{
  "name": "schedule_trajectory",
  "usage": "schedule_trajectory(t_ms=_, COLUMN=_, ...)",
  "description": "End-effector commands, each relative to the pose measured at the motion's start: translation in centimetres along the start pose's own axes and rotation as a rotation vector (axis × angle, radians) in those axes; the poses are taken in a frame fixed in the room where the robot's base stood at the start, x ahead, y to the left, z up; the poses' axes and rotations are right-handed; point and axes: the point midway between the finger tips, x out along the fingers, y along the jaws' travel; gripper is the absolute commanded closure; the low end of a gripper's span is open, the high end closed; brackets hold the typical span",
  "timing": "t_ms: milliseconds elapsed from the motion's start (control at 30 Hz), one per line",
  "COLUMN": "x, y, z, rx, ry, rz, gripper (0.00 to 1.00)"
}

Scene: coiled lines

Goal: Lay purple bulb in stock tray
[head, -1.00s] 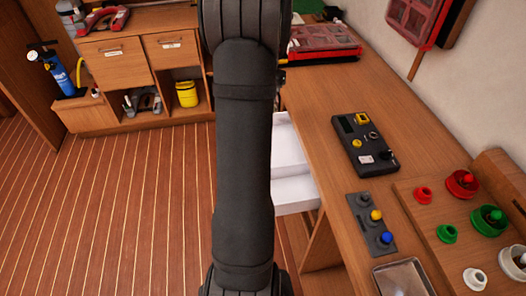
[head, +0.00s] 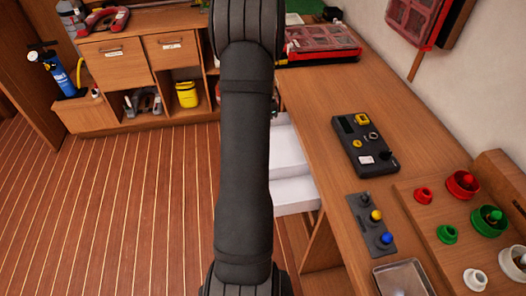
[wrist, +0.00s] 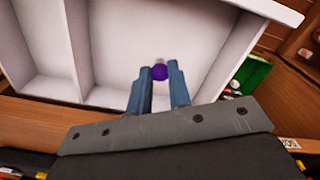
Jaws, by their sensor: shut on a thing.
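My gripper (wrist: 158,76) shows in the wrist view with its two blue fingers shut on the purple bulb (wrist: 160,73). The bulb sits between the fingertips, with a paler end beyond it. Behind the bulb is a white open tray (wrist: 112,48) with dividers and raised walls; I cannot tell how far above its floor the bulb is. White trays also show beside the bench in the head view (head: 292,192), partly hidden by my arm. My gripper and the bulb are hidden in the head view. Which container is the stock tray is not marked.
On the wooden bench (head: 335,105) stand a dark control box (head: 365,143), a grey strip with yellow and blue bulbs (head: 371,224), a metal tray (head: 403,280) and a board with coloured holders (head: 450,203). Red-lidded cases (head: 322,42) stand at the back.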

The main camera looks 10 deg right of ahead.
Motion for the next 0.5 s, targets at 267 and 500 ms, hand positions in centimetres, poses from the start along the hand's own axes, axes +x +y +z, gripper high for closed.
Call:
schedule_trajectory(t_ms=267, x=4.9, y=0.4, z=-0.3, rx=0.031, ry=-0.003, rz=0.003, gripper=0.95)
schedule_trajectory(t_ms=500, x=7.0, y=0.4, z=-0.3, rx=0.029, ry=-0.001, rz=0.001, gripper=0.95)
